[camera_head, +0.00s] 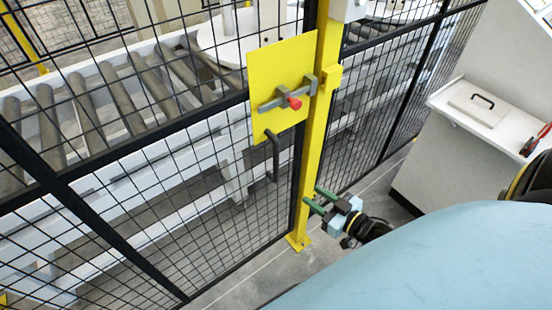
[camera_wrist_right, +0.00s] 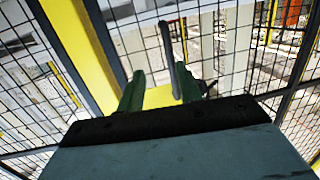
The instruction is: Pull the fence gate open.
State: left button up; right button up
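The fence gate (camera_head: 165,220) is a black mesh panel standing against the yellow post (camera_head: 318,140), with no clear gap. Its yellow plate (camera_head: 265,70) carries a grey bolt latch with a red knob (camera_head: 294,103). I cannot tell whether the bolt sits in the post. Below is a dark upright handle (camera_head: 274,158). My right gripper (camera_head: 319,200) is to the right of and below the handle in the head view, apart from it. Its green fingers are spread and empty. In the right wrist view the handle (camera_wrist_right: 174,50) shows beyond the fingers (camera_wrist_right: 161,90), between their tips. My left gripper is out of view.
Behind the fence is a roller conveyor (camera_head: 110,95) with a white round part. At the right is a white counter (camera_head: 480,130) with a handled lid and a red tool. The grey floor (camera_head: 240,290) by the post is clear.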

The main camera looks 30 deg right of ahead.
jog(key=t+y, duration=0.1)
jog(key=y, duration=0.1)
send_near(278, 162)
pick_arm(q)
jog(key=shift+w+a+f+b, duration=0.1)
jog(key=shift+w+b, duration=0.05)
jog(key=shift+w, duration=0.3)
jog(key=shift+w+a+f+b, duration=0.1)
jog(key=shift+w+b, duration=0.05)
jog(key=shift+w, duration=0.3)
pick_arm(e)
jog(key=shift+n, duration=0.3)
jog(key=x, duration=1.1)
jog(key=shift+f, duration=0.1)
grip_shut()
jog(key=shift+s, duration=0.1)
